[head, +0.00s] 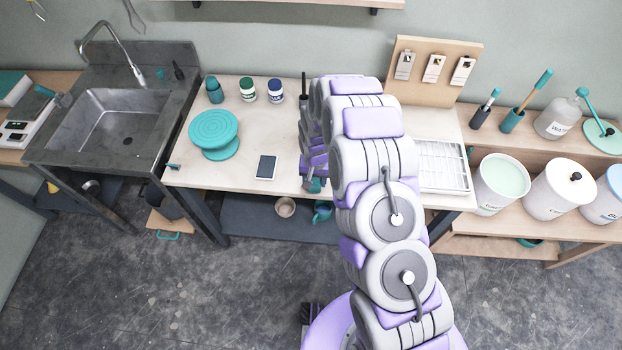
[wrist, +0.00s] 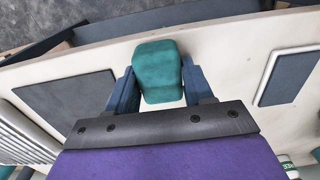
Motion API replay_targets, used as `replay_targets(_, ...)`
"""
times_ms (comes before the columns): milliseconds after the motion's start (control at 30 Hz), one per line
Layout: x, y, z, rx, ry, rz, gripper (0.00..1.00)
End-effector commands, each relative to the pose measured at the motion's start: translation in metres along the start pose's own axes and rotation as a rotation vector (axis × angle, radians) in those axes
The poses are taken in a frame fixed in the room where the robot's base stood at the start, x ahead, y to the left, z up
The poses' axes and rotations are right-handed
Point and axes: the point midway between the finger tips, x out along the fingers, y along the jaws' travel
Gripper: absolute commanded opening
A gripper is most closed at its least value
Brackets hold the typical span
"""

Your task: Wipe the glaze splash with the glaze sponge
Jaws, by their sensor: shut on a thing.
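My gripper (wrist: 160,85) is shut on the teal glaze sponge (wrist: 158,68), with a blue-grey finger on each side of it. In the head view my gripper (head: 312,172) is over the front part of the pale worktable (head: 236,177), and a bit of the sponge (head: 314,186) shows below it. I cannot tell whether the sponge touches the tabletop. I make out no glaze splash in either view; my arm and gripper hide part of the table.
A dark tablet (head: 266,167) lies left of my gripper, with a teal turntable (head: 214,133) beyond it. A dark grey board (wrist: 68,103) and a white rack (head: 442,167) lie on the other side. Jars (head: 247,89) stand at the back. A sink (head: 117,125) is far left.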

Motion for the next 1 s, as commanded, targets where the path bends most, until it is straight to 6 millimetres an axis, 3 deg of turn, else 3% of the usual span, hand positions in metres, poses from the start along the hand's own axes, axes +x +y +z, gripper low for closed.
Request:
replay_targets(333,-0.003,0.0,0.0,0.001,0.001,-0.001,0.17)
replay_targets(700,-0.038,-0.001,-0.001,0.001,0.005,-0.002,0.17)
replay_targets(1000,-0.041,-0.001,-0.001,0.001,0.002,-0.001,0.17)
